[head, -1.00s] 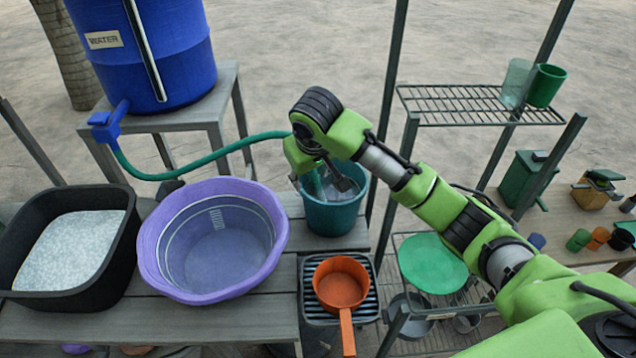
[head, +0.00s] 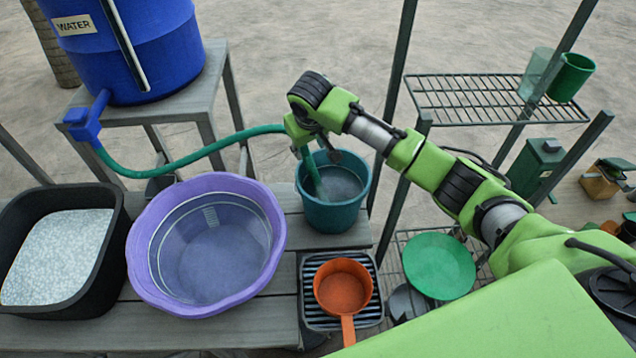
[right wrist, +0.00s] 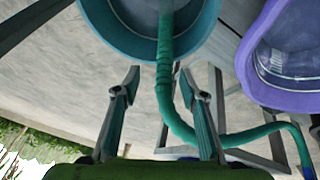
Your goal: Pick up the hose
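The green hose (head: 200,152) runs from the blue tap of the water barrel, sags, then rises behind my right gripper. Its free end hangs down into the teal bucket (head: 354,212). My right gripper (head: 328,156) is above the bucket's far rim, its fingers mostly hidden behind the wrist in the head view. In the right wrist view, the right gripper (right wrist: 160,76) is open, and the hose (right wrist: 166,52) passes through the gap between its two fingertips as seen from there. I cannot tell whether a finger touches it. My left gripper is not in view.
On the wooden bench stand a purple basin (head: 140,262), a black tub (head: 112,262) of pale material and an orange pan (head: 343,291) on a ribbed tray. The blue water barrel (head: 160,50) stands behind. A metal rack (head: 480,100) rises at the right.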

